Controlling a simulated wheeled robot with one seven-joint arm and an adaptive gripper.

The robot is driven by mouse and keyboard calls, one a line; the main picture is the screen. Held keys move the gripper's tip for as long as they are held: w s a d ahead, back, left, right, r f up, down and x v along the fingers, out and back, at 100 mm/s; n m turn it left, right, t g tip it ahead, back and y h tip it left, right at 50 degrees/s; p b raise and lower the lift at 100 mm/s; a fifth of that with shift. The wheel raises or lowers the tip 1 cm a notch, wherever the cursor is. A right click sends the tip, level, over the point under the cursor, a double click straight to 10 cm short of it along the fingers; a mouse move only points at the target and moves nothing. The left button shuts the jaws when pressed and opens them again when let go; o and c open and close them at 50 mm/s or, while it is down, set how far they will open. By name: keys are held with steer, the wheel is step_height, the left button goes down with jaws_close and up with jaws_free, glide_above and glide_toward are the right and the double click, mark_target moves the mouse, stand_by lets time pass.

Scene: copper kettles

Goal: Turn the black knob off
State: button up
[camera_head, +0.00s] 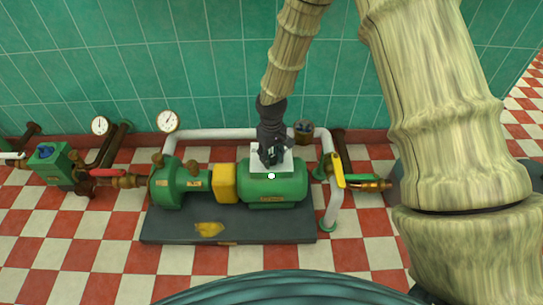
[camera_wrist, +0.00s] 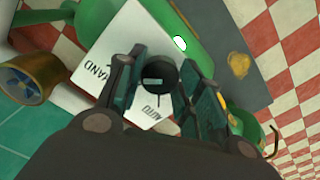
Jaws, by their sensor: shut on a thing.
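The black knob (camera_wrist: 158,74) stands on a white panel (camera_wrist: 108,45) with printed lettering, including "AUTO", in the wrist view. The knob has a small pale mark on its face. My gripper (camera_wrist: 160,88) has its fingers on either side of the knob, shut on it. In the head view my gripper (camera_head: 270,153) points down onto the white panel (camera_head: 257,163) on top of the green motor (camera_head: 272,190). The knob is hidden there by the gripper. A lit pale lamp (camera_wrist: 180,43) shows beside the panel.
The motor, a yellow coupling (camera_head: 225,183) and a green pump (camera_head: 180,186) sit on a dark base plate (camera_head: 180,228). A white pipe (camera_head: 330,208) and a yellow lever (camera_head: 338,170) stand close on the right. The green tiled wall (camera_head: 150,70) is behind.

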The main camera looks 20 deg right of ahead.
steer(key=shift+r+n+p, duration=0.25)
steer(key=shift+n+p, duration=0.15)
steer(key=shift+p, duration=0.8)
steer(key=shift+r+n+p, duration=0.1)
steer(key=shift+n+p, duration=0.2)
steer(key=shift+p, duration=0.3)
steer(key=n+p, duration=0.1)
steer(key=p, duration=0.2)
steer(key=shift+n, duration=0.4)
steer(key=n+p, duration=0.3)
steer(key=p, duration=0.2)
steer(key=shift+f+n+p, duration=0.25)
steer(key=shift+n+p, duration=1.05)
steer(key=shift+p, duration=0.25)
steer(key=shift+w, duration=0.1)
steer(key=o, duration=1)
steer(key=shift+o, duration=0.2)
